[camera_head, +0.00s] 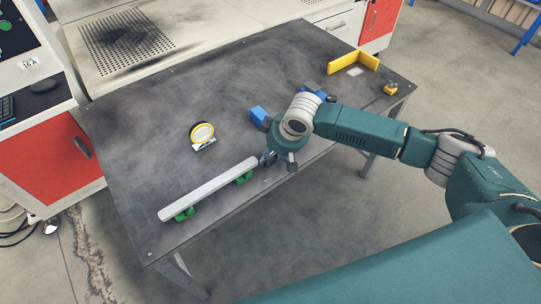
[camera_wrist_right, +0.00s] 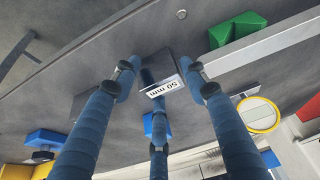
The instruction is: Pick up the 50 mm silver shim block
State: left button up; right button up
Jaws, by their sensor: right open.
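The 50 mm shim block (camera_wrist_right: 157,66) shows in the wrist view as a small dark grey block with a white label reading "50 mm", upside down in the picture. It rests on the dark table near the table's edge. My right gripper (camera_wrist_right: 160,84) has its three blue fingers spread, with their tips around the block and no clear grip on it. In the head view my right gripper (camera_head: 269,159) points down at the table just right of the bar's end and hides most of the block. My left gripper is in neither view.
A long silver bar (camera_head: 208,190) lies on green supports (camera_head: 184,214) close to the gripper. A yellow-rimmed round item (camera_head: 202,132) and a blue block (camera_head: 258,115) stand farther back. A yellow angle piece (camera_head: 352,67) is at the far right. The table's back left is clear.

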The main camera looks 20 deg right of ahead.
jog(key=shift+w+f, duration=0.15)
jog(key=shift+f, duration=0.1)
grip_shut()
jog(key=shift+r, duration=0.15)
